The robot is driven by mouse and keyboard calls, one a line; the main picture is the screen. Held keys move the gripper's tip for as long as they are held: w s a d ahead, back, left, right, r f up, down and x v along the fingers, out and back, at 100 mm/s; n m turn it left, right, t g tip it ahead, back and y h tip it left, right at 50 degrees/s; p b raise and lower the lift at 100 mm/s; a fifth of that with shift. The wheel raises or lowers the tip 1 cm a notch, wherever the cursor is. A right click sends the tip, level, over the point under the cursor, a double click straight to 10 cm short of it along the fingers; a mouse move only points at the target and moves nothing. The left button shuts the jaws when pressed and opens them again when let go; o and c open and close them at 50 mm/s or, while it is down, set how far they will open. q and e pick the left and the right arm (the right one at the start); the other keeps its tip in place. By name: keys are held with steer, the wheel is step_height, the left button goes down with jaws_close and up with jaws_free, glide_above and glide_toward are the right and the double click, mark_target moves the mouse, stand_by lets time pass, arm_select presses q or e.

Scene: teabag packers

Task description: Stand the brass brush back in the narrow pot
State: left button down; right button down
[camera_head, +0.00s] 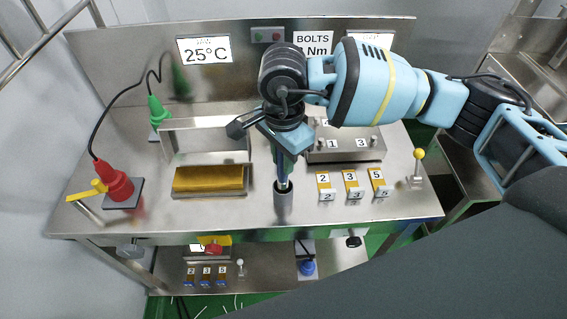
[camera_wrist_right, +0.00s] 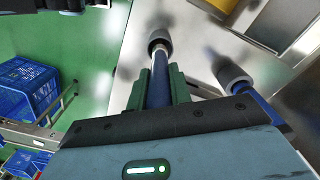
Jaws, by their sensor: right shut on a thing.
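My right gripper (camera_head: 284,152) is shut on a slim dark blue handle (camera_wrist_right: 160,82), and its green fingers show on either side in the right wrist view. The handle, seemingly the brush's, hangs nearly upright in the head view. A pale metal neck joins it to a grey cylinder (camera_head: 284,204) near the bench's front edge. I cannot tell whether this cylinder is the narrow pot or the brush's end. In the wrist view a similar grey end (camera_wrist_right: 233,78) on a blue rod may be a reflection in the steel. My left gripper is not in view.
The steel bench (camera_head: 235,212) has bare room left of the cylinder. A gold block (camera_head: 208,180) lies behind left, and numbered yellow pieces (camera_head: 351,186) stand to the right. A red connector (camera_head: 116,183) is far left, a yellow-knobbed lever (camera_head: 418,160) far right.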

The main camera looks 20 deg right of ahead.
steer(key=shift+f, duration=1.3)
steer(key=c, duration=1.3)
jaws_free()
step_height(320, 180, up, 12)
steer(key=shift+r, duration=0.15)
